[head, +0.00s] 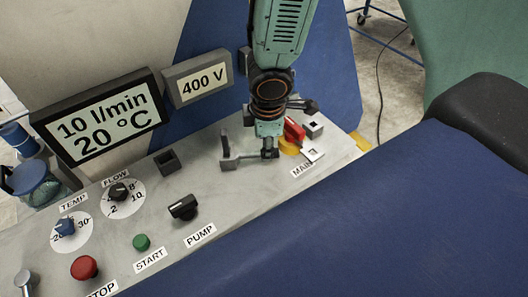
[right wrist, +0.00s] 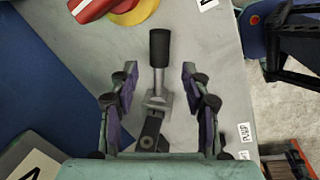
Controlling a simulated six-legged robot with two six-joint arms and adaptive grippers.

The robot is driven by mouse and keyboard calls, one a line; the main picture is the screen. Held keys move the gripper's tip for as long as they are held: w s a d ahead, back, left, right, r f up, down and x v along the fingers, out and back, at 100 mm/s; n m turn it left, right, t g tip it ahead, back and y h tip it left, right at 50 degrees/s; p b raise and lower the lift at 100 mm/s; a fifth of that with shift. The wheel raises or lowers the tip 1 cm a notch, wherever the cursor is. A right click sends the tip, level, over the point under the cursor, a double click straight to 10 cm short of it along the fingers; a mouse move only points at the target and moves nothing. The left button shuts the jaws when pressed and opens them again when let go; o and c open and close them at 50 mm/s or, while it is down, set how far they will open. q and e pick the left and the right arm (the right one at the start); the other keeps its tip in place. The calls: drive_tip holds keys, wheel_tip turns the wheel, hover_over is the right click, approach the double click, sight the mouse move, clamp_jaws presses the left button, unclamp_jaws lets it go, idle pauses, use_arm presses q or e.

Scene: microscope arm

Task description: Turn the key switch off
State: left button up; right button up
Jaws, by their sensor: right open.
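My right gripper (head: 270,128) is open over the panel, right of its middle. A black PUMP selector (head: 183,207) sits nearer the panel's front edge. The red and yellow MAIN switch (head: 294,134) is just right of the gripper and shows at the top left of the right wrist view. I cannot tell for certain which control is the key switch. My left gripper is not in view.
The sloping grey panel (head: 215,190) also carries a red STOP button (head: 84,267), a green START button (head: 141,242) and TEMP (head: 66,228) and FLOW (head: 119,191) knobs. Two displays (head: 101,115) stand behind it. A blue padded surface (head: 400,210) fills the lower right.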

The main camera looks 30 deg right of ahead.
sight(251, 155)
drive_tip(key=f, duration=0.1)
drive_tip(key=f+b, duration=0.1)
drive_tip(key=f, duration=0.1)
drive_tip(key=shift+w+d+f+b, duration=0.15)
drive_tip(key=shift+w+b, duration=0.1)
drive_tip(key=shift+b, duration=0.1)
drive_tip(key=shift+w+f, duration=0.25)
drive_tip(key=shift+f, duration=0.15)
drive_tip(key=shift+s+d, duration=0.1)
drive_tip(key=shift+s, duration=0.1)
drive_tip(key=shift+c, duration=0.2)
drive_tip(key=shift+w+a, duration=0.15)
drive_tip(key=shift+a, duration=0.05)
drive_tip(key=c, duration=0.5)
clamp_jaws()
